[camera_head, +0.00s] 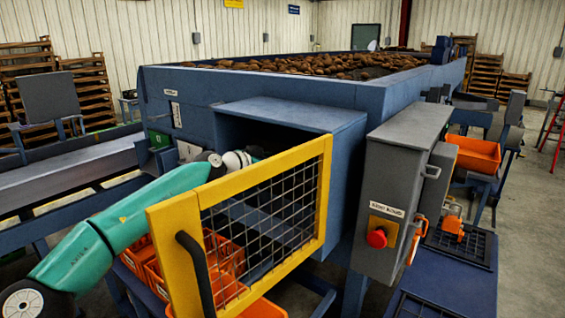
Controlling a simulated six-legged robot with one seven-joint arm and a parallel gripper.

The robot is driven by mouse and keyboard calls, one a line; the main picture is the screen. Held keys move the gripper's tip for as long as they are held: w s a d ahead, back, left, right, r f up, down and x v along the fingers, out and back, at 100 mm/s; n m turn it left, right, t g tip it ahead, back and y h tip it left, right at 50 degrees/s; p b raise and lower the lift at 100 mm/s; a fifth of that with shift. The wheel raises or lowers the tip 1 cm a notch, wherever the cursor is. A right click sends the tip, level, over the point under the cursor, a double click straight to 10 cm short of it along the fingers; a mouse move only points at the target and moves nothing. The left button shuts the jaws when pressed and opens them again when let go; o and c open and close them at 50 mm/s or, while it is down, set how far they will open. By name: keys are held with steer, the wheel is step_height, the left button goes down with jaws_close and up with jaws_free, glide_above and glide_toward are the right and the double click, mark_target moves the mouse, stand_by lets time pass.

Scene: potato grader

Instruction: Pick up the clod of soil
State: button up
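I cannot pick out the clod of soil. Many brown lumps that look like potatoes (320,64) lie heaped on the bed of the blue grader (270,88) at the back, too small to tell a clod among them. My teal arm reaches up from the lower left to the front of the grader. Its far end goes behind the yellow mesh guard (172,250), near the opening of the blue hood (300,114). My gripper's fingers are hidden there, so I cannot see whether they hold anything.
The guard's yellow frame and black handle (196,268) stand close beside my arm. Orange crates (140,262) sit below and behind the guard. A grey control box (396,185) with a red stop button (377,238) stands right. Another orange crate (474,154) is further right.

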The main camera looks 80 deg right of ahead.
steer(key=shift+s+d+f, duration=0.15)
steer(key=shift+s+d, duration=0.2)
steer(key=shift+d, duration=0.2)
steer(key=c, duration=1.1)
